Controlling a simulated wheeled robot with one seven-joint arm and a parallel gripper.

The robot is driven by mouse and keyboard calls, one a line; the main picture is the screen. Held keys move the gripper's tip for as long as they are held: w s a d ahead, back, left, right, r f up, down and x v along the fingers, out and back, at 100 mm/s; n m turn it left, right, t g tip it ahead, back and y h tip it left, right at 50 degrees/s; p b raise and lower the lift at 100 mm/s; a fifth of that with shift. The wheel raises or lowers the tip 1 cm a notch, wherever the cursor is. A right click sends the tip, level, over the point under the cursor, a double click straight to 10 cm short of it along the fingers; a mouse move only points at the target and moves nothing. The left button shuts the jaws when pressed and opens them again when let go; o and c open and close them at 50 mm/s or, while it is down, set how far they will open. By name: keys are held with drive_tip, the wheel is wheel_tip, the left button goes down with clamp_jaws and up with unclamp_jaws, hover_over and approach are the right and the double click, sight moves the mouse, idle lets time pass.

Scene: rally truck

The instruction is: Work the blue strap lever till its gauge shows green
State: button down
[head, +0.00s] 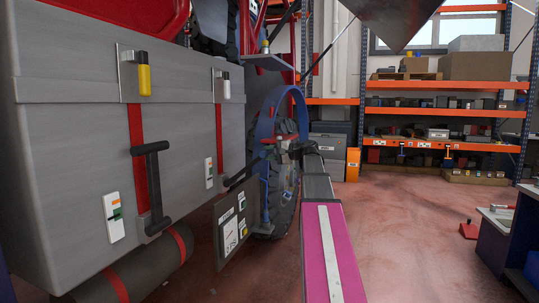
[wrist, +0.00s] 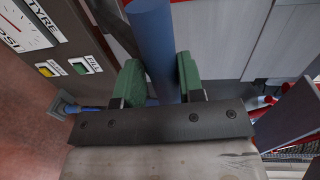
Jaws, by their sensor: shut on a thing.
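In the wrist view, the green finger pads of my gripper (wrist: 160,82) are shut on a blue bar (wrist: 152,35), which runs up and away between them. In the head view my gripper (head: 290,148) is at the end of my arm, beside the wheel (head: 287,190). A blue band (head: 268,105) arches over the wheel there; whether it is one piece with the held bar I cannot tell. Two white gauges with green and orange marks, a near one (head: 114,217) and a farther one (head: 209,172), sit on the grey box beside red straps. The blue lever's own gauge is not clearly visible.
A black-handled lever (head: 152,175) stands out from the grey box (head: 60,150). A dark tyre panel (head: 230,225) hangs near the wheel; its dial (wrist: 25,25) shows in the wrist view. Shelves (head: 430,110) stand behind. The floor (head: 410,220) at right is mostly clear.

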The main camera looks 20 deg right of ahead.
drive_tip(key=shift+w+a+r, duration=0.3)
drive_tip(key=shift+r, duration=0.35)
drive_tip(key=w+a+r+g+h, duration=0.2)
drive_tip(key=w+a+r, duration=0.2)
drive_tip(key=w+a, duration=0.1)
drive_tip(key=w+a+r+g+h, duration=0.2)
drive_tip(key=w+a+r+h, duration=0.1)
drive_tip(key=a, duration=0.5)
drive_tip(key=shift+w+a+r+h, duration=0.3)
drive_tip(key=shift+w+r, duration=0.25)
drive_tip(key=shift+w, duration=0.3)
drive_tip(key=c, duration=0.8)
unclamp_jaws()
drive_tip(key=shift+c, duration=0.2)
drive_tip(key=v, duration=1)
drive_tip(key=shift+s+d+r, duration=0.15)
drive_tip(key=shift+d+r, duration=0.05)
drive_tip(key=shift+d, duration=0.1)
